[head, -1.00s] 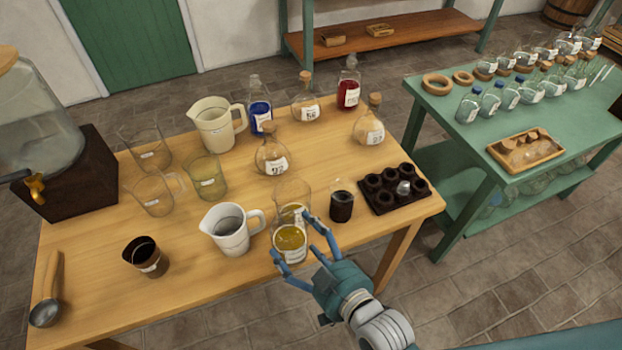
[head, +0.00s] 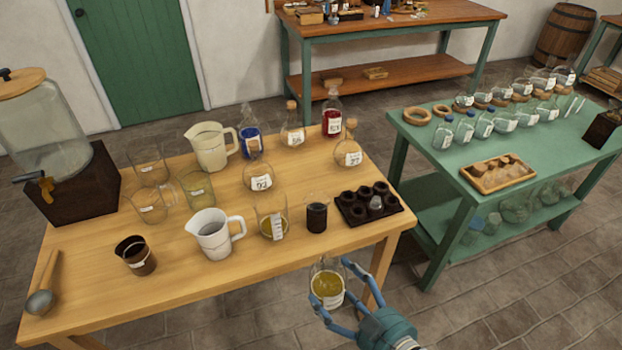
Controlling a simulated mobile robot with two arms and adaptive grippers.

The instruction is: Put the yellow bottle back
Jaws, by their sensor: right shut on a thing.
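The yellow bottle (head: 328,288) is a clear glass vessel with yellow liquid and a white label. My right gripper (head: 335,292) is shut on it, with blue fingers on either side. In the picture it is in front of the wooden table's near edge, and it looks roughly upright. My left gripper is not in view.
A white jug (head: 213,236), a dark-filled glass (head: 316,215) and a black holder (head: 370,206) stand near the table's front. Corked flasks and a blue bottle (head: 249,141) stand behind. The green table (head: 440,165) at right carries several bottles, cork rings and a wooden tray (head: 498,175).

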